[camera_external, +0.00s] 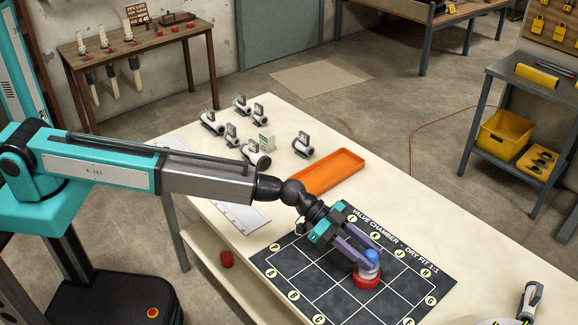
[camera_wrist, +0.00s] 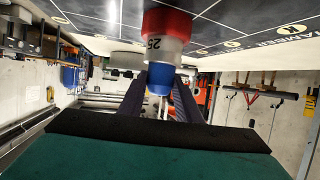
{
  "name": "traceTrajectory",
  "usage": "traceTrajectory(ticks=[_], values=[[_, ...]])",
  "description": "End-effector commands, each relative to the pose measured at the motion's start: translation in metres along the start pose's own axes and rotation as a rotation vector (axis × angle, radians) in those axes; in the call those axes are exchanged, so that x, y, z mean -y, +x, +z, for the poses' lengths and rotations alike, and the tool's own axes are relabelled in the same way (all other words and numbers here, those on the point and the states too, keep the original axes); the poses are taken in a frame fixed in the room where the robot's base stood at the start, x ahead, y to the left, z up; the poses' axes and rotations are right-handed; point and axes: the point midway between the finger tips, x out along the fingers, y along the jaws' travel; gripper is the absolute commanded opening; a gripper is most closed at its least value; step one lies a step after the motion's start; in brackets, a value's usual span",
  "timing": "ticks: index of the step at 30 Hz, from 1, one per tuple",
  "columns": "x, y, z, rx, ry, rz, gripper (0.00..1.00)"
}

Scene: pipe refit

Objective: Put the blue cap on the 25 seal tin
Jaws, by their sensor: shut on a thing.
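The 25 seal tin (camera_external: 367,278) stands upright on the dark grid mat, with a red base and a pale upper part. In the wrist view the tin (camera_wrist: 166,42) appears upside down, with its 25 showing. The blue cap (camera_external: 371,256) is at the tin's top; in the wrist view the cap (camera_wrist: 160,80) is in line with the tin and looks to meet its pale part. My gripper (camera_external: 366,261) is shut on the cap, its purple fingers on either side. Whether the cap is fully seated is hard to tell.
The dark grid mat (camera_external: 300,275) has lettered yellow circles around its edge. An orange tray (camera_external: 328,172) lies behind it on the pale table. Several grey-white pipe fittings (camera_external: 212,122) stand at the table's back left. The mat around the tin is clear.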

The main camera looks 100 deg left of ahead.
Motion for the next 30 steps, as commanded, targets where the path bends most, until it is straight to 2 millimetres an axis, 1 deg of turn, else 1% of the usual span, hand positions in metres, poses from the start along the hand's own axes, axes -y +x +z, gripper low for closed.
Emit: traceTrajectory(ticks=[1,3,4,14,21,23,30], values=[[0.000,0.000,0.000,0.000,0.000,0.000,0.36],[0.000,0.000,0.000,0.000,0.000,0.000,0.48],[0.000,0.000,0.000,0.000,0.000,0.000,0.49],[0.000,0.000,-0.001,0.000,0.000,0.000,0.49],[0.000,-0.002,-0.004,0.000,-0.001,0.000,0.49],[0.000,-0.007,-0.001,0.000,0.000,-0.001,0.49],[-0.001,-0.030,-0.001,0.000,0.000,-0.001,0.49]])
